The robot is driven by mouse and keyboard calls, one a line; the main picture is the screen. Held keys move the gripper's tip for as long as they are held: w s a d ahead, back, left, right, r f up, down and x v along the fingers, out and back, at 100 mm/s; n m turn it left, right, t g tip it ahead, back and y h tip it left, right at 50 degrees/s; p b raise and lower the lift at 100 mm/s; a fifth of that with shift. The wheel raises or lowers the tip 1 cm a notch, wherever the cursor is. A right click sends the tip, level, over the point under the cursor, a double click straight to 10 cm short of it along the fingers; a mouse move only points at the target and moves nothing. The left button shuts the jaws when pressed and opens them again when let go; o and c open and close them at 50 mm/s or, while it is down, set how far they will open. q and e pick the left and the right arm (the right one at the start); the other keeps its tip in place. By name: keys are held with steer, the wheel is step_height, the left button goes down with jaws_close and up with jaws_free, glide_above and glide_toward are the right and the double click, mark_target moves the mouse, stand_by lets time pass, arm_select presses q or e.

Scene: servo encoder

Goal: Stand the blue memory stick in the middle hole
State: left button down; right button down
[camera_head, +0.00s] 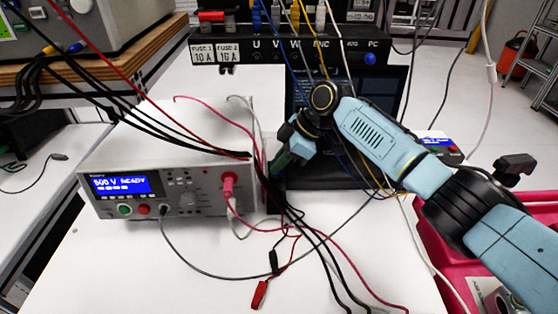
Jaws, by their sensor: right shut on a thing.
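My right gripper (280,166) reaches in from the right, behind the right end of the grey test instrument and in front of the dark laptop. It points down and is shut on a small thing. Cables and the gripper hide most of that thing, and only a dark greenish part shows, so I cannot tell if it is the blue memory stick. I cannot make out the blue memory stick or the middle hole anywhere else. My left gripper is not in view.
The grey test instrument (170,160) with a lit blue display stands left of centre. Black, red and grey leads cross the white table (120,260). A laptop (385,92) stands behind my arm. A pink bin (432,240) is at right. The front left table is clear.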

steer(key=shift+f, duration=0.55)
steer(key=shift+f+b, duration=0.35)
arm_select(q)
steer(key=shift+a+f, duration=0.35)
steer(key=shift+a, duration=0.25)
